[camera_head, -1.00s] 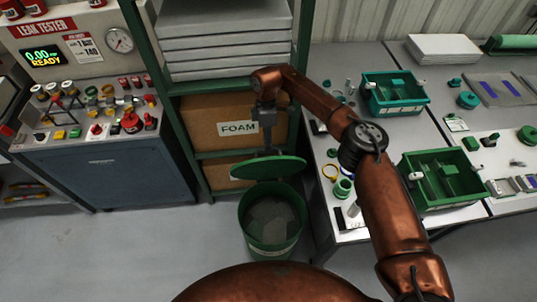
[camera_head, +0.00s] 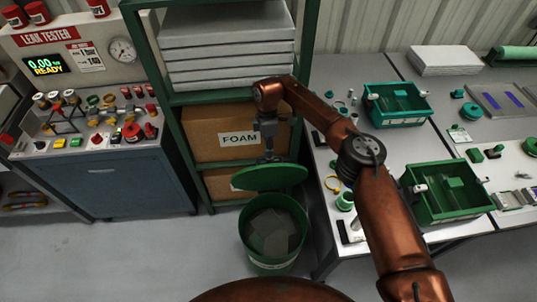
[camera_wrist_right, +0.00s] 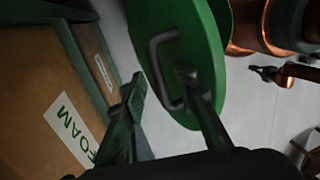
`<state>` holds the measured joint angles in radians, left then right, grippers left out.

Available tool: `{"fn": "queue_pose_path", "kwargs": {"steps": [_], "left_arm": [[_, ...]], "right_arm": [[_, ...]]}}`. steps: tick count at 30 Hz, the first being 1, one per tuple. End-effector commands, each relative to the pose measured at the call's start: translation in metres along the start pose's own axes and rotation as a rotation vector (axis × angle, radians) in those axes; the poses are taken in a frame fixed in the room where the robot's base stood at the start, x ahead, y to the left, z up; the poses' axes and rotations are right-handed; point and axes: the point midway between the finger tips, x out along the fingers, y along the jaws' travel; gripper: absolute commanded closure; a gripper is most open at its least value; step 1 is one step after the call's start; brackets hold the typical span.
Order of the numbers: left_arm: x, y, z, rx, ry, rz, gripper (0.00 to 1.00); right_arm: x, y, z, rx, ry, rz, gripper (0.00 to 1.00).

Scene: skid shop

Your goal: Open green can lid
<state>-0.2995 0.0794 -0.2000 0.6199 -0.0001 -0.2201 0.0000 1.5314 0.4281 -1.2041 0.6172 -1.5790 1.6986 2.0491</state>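The green can (camera_head: 273,262) stands on the floor between the shelf rack and the table. Its top is uncovered, with dark grey pieces inside. The round green lid (camera_head: 270,179) is up above the can's back rim; whether a hinge joins them I cannot tell. My right gripper (camera_head: 268,153) points down at the lid's top. In the right wrist view, my right gripper's fingers (camera_wrist_right: 168,95) are apart, with the lid's grey handle (camera_wrist_right: 160,65) between them; contact is unclear. A small dark gripper on a copper arm (camera_wrist_right: 268,74), seemingly my left, shows there.
The shelf rack (camera_head: 188,150) with the foam box (camera_head: 215,150) stands behind the lid. The table (camera_head: 385,150) at right holds green bins (camera_head: 445,205) and small parts. The leak tester bench (camera_head: 130,185) is at left. Floor left of the can is clear.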

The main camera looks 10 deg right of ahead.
Motion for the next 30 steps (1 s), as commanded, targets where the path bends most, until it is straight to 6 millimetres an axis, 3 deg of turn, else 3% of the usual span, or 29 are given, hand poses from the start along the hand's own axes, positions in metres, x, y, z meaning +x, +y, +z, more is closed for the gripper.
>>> {"fn": "queue_pose_path", "kwargs": {"steps": [8, 21, 30], "left_arm": [[-0.001, -0.003, 0.002, 0.0, -0.001, -0.003, 1.0], [-0.001, -0.001, 0.0, 0.0, 0.0, -0.001, 1.0], [-0.001, -0.001, 0.0, 0.0, 0.0, -0.001, 1.0]], "right_arm": [[-0.008, 0.0, -0.001, -0.001, 0.001, 0.002, 0.73], [-0.091, 0.0, -0.001, 0.0, 0.0, 0.004, 0.73], [-0.12, -0.001, -0.001, -0.001, 0.001, 0.002, 0.73]]}}
